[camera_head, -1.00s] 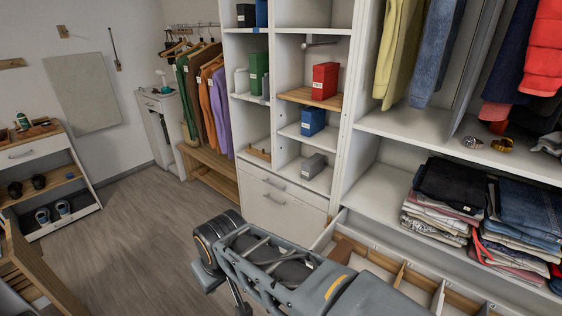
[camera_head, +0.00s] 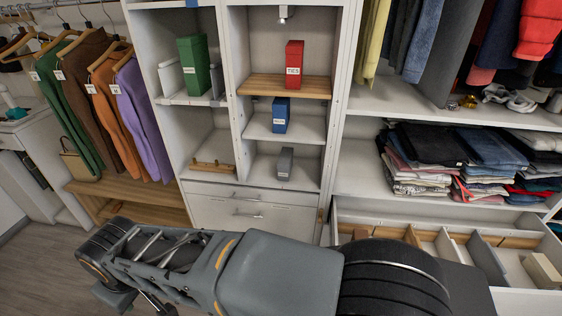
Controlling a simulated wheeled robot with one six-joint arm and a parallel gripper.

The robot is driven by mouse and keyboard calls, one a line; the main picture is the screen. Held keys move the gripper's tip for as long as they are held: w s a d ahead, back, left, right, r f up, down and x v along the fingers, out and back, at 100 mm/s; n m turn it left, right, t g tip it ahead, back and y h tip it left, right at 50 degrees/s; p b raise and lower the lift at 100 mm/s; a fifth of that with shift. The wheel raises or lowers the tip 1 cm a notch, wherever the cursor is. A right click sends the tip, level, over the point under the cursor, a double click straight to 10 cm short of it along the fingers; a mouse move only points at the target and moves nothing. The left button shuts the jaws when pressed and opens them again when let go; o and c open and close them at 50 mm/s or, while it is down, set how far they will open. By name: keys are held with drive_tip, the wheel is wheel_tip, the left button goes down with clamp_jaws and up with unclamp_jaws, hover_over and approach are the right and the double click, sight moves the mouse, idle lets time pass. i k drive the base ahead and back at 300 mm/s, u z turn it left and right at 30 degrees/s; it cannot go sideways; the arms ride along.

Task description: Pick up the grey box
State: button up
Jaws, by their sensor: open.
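The grey box (camera_head: 285,163) stands upright in the lowest open cubby of the middle shelf column, with a small label on its front. It is below the shelf that holds a blue box (camera_head: 280,115). A red box (camera_head: 294,64) stands higher up on a wooden shelf board. My arm lies across the bottom of the view, in front of and below the shelving, well apart from the grey box. My gripper does not show in this view.
A green box (camera_head: 195,66) stands in the left column, above a small wooden rack (camera_head: 212,165). Closed drawers (camera_head: 240,210) are under the cubbies. An open divided drawer (camera_head: 430,240) juts out at lower right, under folded clothes (camera_head: 430,160). Hanging garments (camera_head: 115,115) are at left.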

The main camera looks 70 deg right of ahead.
sight(285, 163)
drive_tip(key=z, duration=0.65)
drive_tip(key=i, duration=0.9)
drive_tip(key=z, duration=1.4)
drive_tip(key=i, duration=0.4)
drive_tip(key=z, duration=0.3)
